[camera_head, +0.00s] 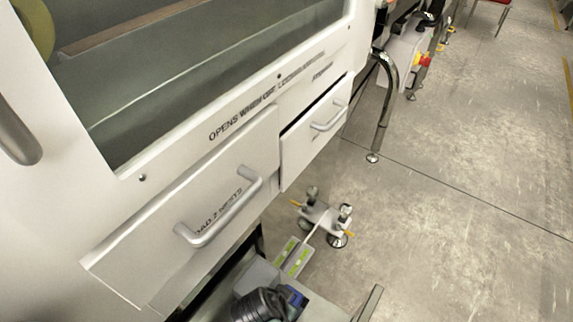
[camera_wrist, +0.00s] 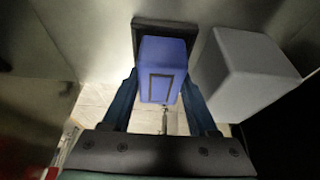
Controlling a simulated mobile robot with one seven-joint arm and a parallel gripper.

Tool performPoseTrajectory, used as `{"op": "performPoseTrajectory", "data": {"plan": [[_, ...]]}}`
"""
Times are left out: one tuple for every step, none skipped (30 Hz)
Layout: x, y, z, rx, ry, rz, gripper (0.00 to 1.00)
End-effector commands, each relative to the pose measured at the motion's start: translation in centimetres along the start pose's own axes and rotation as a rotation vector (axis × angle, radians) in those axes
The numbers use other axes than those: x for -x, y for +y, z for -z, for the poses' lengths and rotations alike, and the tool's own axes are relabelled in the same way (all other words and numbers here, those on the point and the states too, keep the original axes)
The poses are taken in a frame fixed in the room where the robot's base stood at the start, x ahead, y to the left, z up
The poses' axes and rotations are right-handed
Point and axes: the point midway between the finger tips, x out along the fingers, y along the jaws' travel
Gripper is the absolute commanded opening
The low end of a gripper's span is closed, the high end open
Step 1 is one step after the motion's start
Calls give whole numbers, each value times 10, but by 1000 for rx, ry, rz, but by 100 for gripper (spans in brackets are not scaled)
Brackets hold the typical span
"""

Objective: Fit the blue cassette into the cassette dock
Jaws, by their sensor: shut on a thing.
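The blue cassette (camera_wrist: 162,62) is in the middle of the wrist view, with a dark rectangular outline on its near face. My gripper (camera_wrist: 160,82) is shut on it, one finger at each side. A dark frame (camera_wrist: 150,22), which looks like the cassette dock, shows behind and around the cassette's far end. I cannot tell whether the cassette is inside the frame or only in front of it. In the head view the dark end of my arm shows at the bottom edge, with a little blue beside it; cassette and dock are not clear there.
A grey block (camera_wrist: 245,70) stands close to the right of the cassette. In the head view a white machine cabinet has a left drawer (camera_head: 190,225) and a right drawer (camera_head: 312,130), both with handles. A bare floor (camera_head: 460,190) lies to the right.

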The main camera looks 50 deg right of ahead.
Motion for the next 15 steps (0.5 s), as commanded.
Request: {"op": "performPoseTrajectory", "data": {"plan": [[-2, 0, 0, 0, 1, 1, 0], [-2, 0, -1, 0, 1, 1, 0], [-2, 0, -1, 0, 1, 1, 0], [-2, 0, -1, 0, 1, 0, 0], [-2, 0, -1, 0, 1, 0, 0], [-2, 0, 0, 0, 1, 0, 0], [-2, 0, 0, 0, 1, 0, 0], [-2, 0, -1, 0, 1, 0, 0], [-2, 0, -1, 0, 1, 0, 0], [-2, 0, -1, 0, 1, 0, 65], [-2, 0, -1, 0, 1, 0, 70], [-2, 0, -1, 0, 1, 0, 77], [-2, 0, -1, 0, 0, 0, 83], [-2, 0, -1, 0, 0, 0, 88], [-2, 0, -1, 0, 0, 0, 94]]}}
